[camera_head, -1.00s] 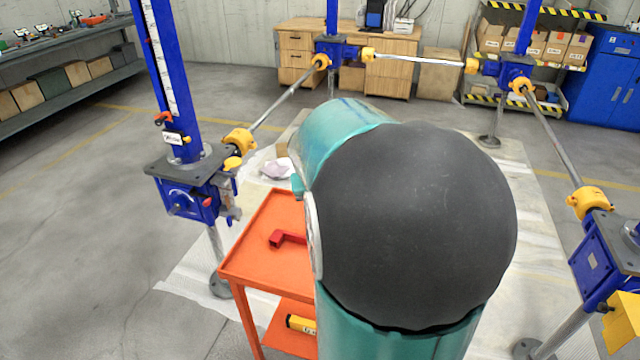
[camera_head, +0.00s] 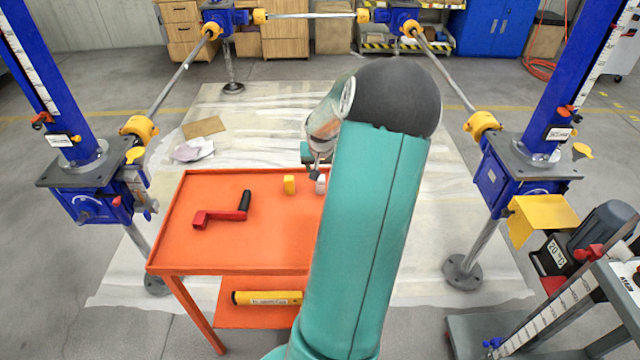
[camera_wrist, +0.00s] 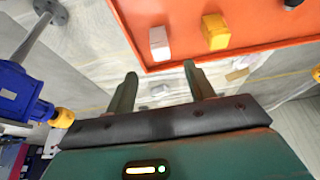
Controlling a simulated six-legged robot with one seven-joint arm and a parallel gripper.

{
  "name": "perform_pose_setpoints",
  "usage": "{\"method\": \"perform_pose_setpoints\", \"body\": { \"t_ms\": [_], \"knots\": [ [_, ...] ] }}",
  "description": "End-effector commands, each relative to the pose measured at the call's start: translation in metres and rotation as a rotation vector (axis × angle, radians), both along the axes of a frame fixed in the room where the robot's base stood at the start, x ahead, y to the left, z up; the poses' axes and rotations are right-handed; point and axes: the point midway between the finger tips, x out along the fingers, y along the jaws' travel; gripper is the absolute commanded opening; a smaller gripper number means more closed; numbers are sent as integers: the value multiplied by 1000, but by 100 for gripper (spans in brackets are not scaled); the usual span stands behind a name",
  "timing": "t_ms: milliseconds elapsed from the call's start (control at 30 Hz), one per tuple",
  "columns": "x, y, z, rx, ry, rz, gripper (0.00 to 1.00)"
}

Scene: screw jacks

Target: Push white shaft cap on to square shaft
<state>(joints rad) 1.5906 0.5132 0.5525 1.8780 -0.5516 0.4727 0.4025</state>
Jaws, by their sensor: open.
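The white shaft cap (camera_head: 321,185) stands on the orange cart top, near my arm; it also shows in the wrist view (camera_wrist: 159,43). My gripper (camera_wrist: 160,76) is open and empty, its two fingers apart, with the white cap beyond the fingertips. In the head view my gripper (camera_head: 317,168) is small and partly hidden, close to the white cap. I cannot make out which part is the square shaft; blue jack gearboxes stand at left (camera_head: 90,200) and right (camera_head: 505,180).
The orange cart (camera_head: 220,262) also carries a yellow cap (camera_head: 289,185) and a red crank (camera_head: 222,216) with a black handle. A yellow tube (camera_head: 267,298) lies on its lower shelf. A grey trolley (camera_head: 575,310) stands at front right. Bare floor lies at left.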

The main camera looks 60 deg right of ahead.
Motion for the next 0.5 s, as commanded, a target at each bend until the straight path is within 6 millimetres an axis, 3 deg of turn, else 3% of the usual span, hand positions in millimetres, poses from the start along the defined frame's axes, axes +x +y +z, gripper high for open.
{"method": "perform_pose_setpoints", "body": {
  "t_ms": [200, 500],
  "knots": [
    [8, -13, -41, 3, 0, 3, 54],
    [13, -22, -66, 2, 0, 1, 54]
  ]
}}
